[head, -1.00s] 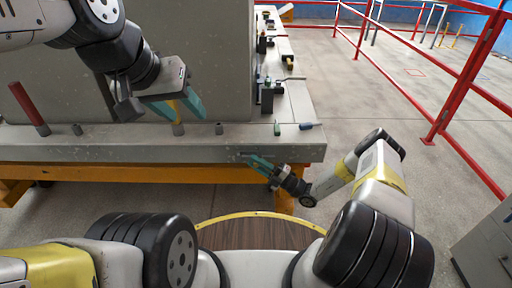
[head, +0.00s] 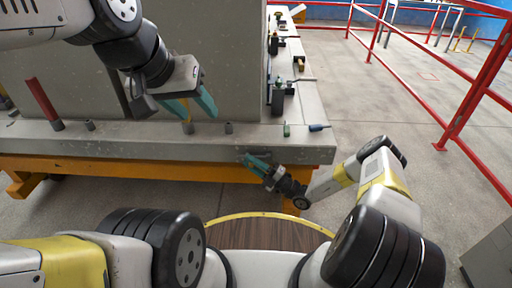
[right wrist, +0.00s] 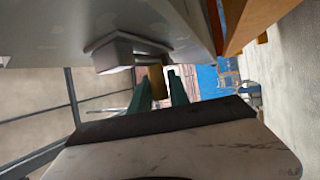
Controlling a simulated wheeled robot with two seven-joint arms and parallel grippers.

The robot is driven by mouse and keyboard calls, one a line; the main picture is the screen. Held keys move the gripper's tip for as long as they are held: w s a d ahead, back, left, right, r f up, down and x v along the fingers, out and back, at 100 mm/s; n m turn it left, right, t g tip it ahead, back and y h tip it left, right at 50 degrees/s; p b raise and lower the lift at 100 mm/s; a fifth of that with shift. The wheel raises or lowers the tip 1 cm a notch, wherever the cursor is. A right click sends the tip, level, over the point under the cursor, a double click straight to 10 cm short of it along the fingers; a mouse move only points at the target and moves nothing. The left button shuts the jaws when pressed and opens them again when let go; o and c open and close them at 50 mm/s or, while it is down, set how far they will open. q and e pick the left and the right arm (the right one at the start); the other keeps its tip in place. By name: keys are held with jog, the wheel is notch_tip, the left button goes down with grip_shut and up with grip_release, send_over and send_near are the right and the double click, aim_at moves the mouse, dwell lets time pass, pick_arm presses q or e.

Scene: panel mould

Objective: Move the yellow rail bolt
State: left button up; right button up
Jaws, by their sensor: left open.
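The yellow rail bolt (head: 187,115) stands upright in a small grey socket (head: 188,129) on the ledge in front of the tall grey panel, in the head view. My left gripper (head: 194,107) hangs over it from the upper left. Its teal fingers are apart, with the bolt's upper part at or behind them; I cannot tell whether they touch it. My right gripper (head: 256,162) is low in front of the ledge's right end, far from the bolt. Its fingers are apart in the right wrist view (right wrist: 159,92), with no clear object gripped.
A red rod (head: 42,100) stands in a socket at the left. Two empty-looking sockets (head: 90,126) (head: 228,128) flank the bolt. Small green and blue pieces (head: 318,128) lie at the ledge's right end. Several fittings line the bench's right side. Red railings (head: 470,80) border open floor.

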jog(key=o, duration=0.3)
jog(key=shift+a, duration=0.2)
jog(key=shift+d, duration=0.15)
jog(key=v, duration=0.7)
jog(key=shift+s+d+f, duration=0.15)
jog(key=shift+d, duration=0.1)
